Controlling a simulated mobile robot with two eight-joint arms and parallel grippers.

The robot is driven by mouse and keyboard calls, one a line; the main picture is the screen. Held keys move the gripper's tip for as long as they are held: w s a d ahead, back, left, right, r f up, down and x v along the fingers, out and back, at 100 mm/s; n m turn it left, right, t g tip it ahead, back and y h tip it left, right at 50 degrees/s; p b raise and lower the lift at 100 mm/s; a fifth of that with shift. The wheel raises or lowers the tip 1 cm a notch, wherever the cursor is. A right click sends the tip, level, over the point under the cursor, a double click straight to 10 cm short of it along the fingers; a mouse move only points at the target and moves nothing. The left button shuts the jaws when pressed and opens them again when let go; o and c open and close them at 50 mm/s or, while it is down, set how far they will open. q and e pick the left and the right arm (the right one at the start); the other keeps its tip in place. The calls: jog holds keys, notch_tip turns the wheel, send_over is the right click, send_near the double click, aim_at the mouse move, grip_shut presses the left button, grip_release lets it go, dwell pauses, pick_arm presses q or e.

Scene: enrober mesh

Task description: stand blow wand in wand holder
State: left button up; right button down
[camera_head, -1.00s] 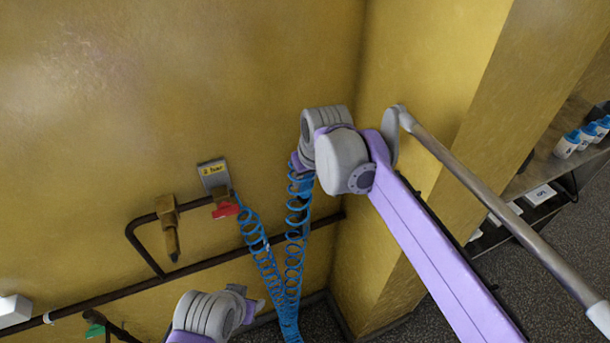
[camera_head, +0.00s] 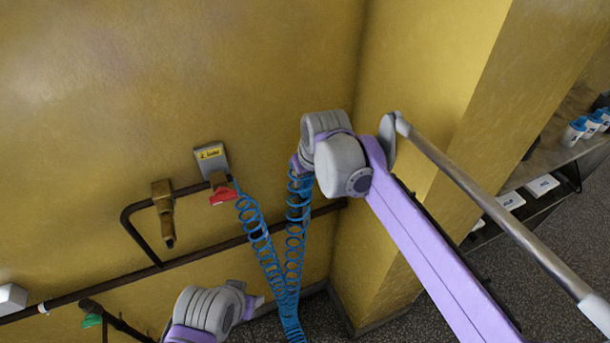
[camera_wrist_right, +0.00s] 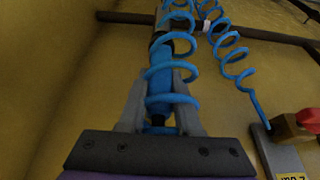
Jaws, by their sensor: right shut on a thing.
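My right gripper, seen in the right wrist view (camera_wrist_right: 160,82), is shut on the blow wand, whose blue body (camera_wrist_right: 160,66) shows between the fingers. Loops of the blue coiled hose pass in front of the wand and hide part of it. In the head view my right wrist covers the gripper and the wand. The hose (camera_head: 264,250) sags from the wall valve and rises again to my right wrist. I cannot make out a wand holder for certain; a brass-coloured tapered fitting (camera_head: 163,210) is on the wall pipe. My left gripper is not visible; only a left arm link shows at the bottom.
A grey plate with a yellow label (camera_head: 211,156) and a red valve handle (camera_head: 222,197) are on the yellow wall. A dark pipe (camera_head: 250,237) runs along the wall. A wall corner stands behind my right arm. A shelf with bottles (camera_head: 575,131) is at the right.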

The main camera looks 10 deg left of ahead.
jog(key=shift+f, duration=0.25)
jog(key=c, duration=0.5)
grip_release()
jog(key=shift+r, duration=0.1)
jog(key=v, duration=1)
jog(key=shift+s+r+p, duration=0.1)
jog(key=shift+r+p, duration=0.2)
jog(key=shift+p, duration=0.05)
jog(key=shift+d, duration=0.1)
